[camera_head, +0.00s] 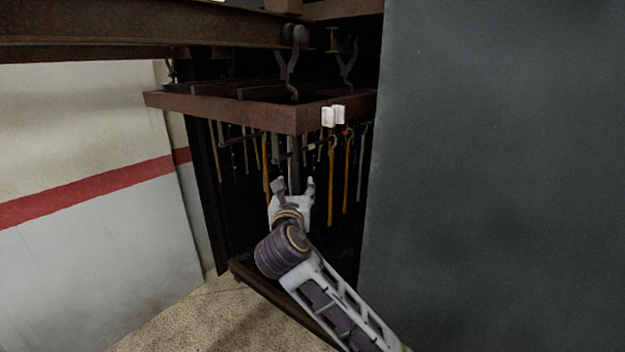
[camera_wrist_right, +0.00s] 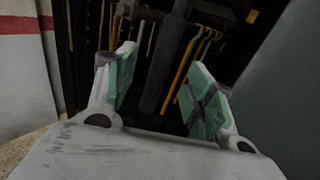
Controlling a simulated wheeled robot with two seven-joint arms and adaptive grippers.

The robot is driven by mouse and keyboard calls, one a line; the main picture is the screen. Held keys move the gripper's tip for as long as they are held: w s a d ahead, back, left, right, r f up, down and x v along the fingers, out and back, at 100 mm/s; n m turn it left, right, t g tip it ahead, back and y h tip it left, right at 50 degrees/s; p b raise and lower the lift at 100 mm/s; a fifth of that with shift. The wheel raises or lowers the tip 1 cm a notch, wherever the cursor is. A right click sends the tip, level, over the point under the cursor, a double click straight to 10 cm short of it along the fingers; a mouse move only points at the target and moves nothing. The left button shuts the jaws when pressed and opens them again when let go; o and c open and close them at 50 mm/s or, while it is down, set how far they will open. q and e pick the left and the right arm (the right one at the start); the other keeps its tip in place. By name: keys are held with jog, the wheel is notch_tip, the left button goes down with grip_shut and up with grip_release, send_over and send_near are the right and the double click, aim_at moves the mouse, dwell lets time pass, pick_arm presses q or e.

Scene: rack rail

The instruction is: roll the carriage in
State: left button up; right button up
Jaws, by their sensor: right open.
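The carriage (camera_head: 225,112) is a rusty brown frame hanging by hooked hangers (camera_head: 288,72) with wheels from an overhead rail (camera_head: 120,28). It is partly inside a dark opening, and the grey panel hides its right part. Several orange and grey hooks (camera_head: 347,175) hang below it. A dark grey upright bar (camera_head: 294,160) comes down near its front corner. My right gripper (camera_head: 295,183) is open and empty below that corner. In the right wrist view, the bar (camera_wrist_right: 168,70) shows between the spread fingers (camera_wrist_right: 160,62); contact cannot be told. My left gripper is out of view.
A large dark grey panel (camera_head: 500,180) closes off the right side. A white wall with a red stripe (camera_head: 90,190) stands at left. A low dark sill (camera_head: 275,300) edges the opening; the floor (camera_head: 210,315) is bare.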

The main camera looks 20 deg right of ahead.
jog(key=shift+w, duration=0.15)
jog(key=shift+w+d+p, duration=0.25)
jog(key=shift+w+p, duration=0.15)
jog(key=shift+w, duration=0.2)
jog(key=shift+w+d, duration=0.15)
jog(key=shift+w, duration=0.25)
grip_shut()
